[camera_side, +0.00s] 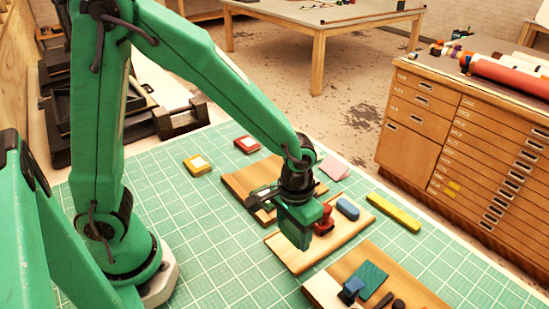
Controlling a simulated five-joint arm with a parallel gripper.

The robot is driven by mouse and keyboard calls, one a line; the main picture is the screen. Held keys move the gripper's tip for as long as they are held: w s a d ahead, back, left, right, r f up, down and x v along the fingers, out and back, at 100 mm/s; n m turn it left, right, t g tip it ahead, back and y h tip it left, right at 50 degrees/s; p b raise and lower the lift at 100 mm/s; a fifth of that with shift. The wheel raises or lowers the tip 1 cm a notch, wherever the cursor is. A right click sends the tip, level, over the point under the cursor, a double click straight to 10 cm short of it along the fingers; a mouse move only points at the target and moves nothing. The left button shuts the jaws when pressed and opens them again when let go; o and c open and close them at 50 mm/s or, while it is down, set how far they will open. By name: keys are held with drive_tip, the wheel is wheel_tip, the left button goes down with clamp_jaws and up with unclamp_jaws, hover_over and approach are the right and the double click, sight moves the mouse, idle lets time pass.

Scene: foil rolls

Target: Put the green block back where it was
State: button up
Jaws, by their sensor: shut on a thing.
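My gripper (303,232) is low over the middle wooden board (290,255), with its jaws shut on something. Green arm parts and green jaws blend together here, so I cannot tell whether the held thing is the green block. A red piece (326,222) shows just right of the jaws; I cannot tell if they touch it. A dark green flat piece (371,277) lies on the front board (407,290). Something dark with a green part (262,198) is on the back board (238,180), partly behind my gripper.
A blue piece (347,209) lies on the middle board. A yellow bar (393,212) lies right of it on the green gridded mat (215,235). A blue piece (351,289) is on the front board. Yellow (197,165) and red (247,144) pieces lie behind. The left mat is clear.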

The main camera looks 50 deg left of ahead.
sight(295, 237)
drive_tip(key=shift+w+a+f, duration=0.55)
drive_tip(key=shift+w, duration=0.25)
drive_tip(key=shift+f, duration=2)
drive_tip(key=shift+f, duration=0.1)
drive_tip(key=o, duration=0.6)
wheel_tip(295, 237, up, 12)
drive_tip(key=shift+s, duration=0.1)
